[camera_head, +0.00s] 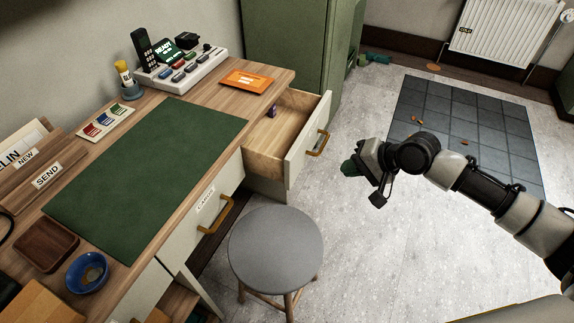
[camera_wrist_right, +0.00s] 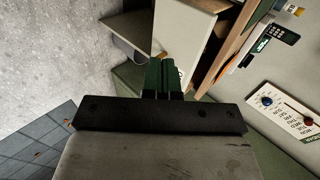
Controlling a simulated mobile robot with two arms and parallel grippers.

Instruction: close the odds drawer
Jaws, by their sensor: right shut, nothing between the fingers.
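The open drawer (camera_head: 297,158) sticks out from the right end of the desk, with a pale front and a brass handle (camera_head: 317,145). No label on it is readable, so I cannot confirm that it is the odds drawer. A small dark purple item (camera_head: 271,111) lies inside. My right gripper (camera_head: 349,168) is shut and empty, its green fingers to the right of the drawer front and apart from it in the head view. In the right wrist view the shut fingers (camera_wrist_right: 164,72) point toward the pale drawer front (camera_wrist_right: 183,32). My left gripper is out of view.
A grey round stool (camera_head: 276,246) stands in front of the desk, just below the open drawer. A second drawer (camera_head: 205,205) with a brass handle is shut. A green cabinet (camera_head: 290,45) stands behind the open drawer.

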